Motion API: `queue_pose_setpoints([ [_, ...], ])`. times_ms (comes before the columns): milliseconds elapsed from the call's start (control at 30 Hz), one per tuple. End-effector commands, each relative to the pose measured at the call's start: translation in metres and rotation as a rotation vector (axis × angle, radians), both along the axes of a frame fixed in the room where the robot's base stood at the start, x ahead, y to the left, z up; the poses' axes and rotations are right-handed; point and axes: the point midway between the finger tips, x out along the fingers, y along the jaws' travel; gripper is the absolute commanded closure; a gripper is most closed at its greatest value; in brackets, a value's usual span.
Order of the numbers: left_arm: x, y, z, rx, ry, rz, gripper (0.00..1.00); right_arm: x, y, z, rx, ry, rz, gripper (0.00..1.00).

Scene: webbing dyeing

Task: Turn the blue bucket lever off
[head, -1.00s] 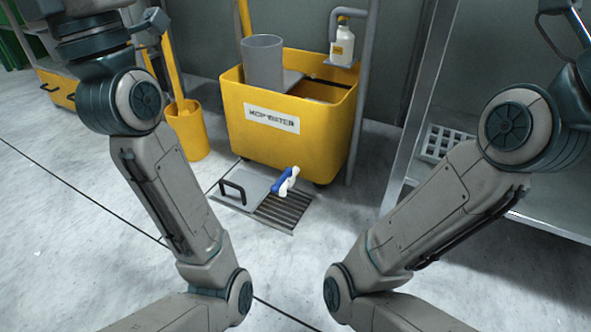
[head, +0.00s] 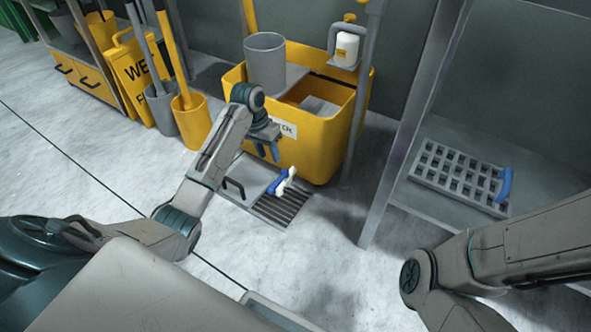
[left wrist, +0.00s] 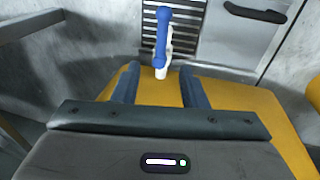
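A lever with a blue handle and a white body (head: 282,181) stands over the floor drain, just in front of the yellow mop bucket (head: 318,163). My left gripper (head: 266,152) is in front of the bucket's label, above and slightly left of the lever in the head view. In the left wrist view the blue handle (left wrist: 162,38) points up the picture, and its white lower part lies between and beyond the fingertips (left wrist: 160,71). The left fingers are apart with nothing held. My right gripper is out of view; only its arm shows.
The drain has a slotted grate (head: 283,207) and a flat cover with a black handle (head: 234,187). A grey cylinder (head: 265,62) stands at the bucket. A shelf at right holds a grid tray (head: 450,176) and a blue curved item (head: 505,186).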

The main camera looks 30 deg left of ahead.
Motion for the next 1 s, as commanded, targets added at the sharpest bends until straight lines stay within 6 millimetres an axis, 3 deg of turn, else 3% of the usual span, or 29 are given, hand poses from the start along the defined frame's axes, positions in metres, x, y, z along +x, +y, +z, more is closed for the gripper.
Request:
queue_pose_setpoints([
  [100,-0.014,0.009,-0.006,-0.001,0.069,0.000,0.61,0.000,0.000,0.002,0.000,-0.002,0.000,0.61],
  [267,-0.015,0.007,-0.017,-0.001,0.073,-0.001,0.61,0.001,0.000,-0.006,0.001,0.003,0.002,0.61],
  [800,-0.016,-0.009,-0.102,0.000,0.071,-0.002,0.61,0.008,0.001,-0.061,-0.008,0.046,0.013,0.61],
  [1000,-0.016,-0.012,-0.112,0.000,0.069,-0.001,0.61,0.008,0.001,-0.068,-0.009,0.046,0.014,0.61],
])
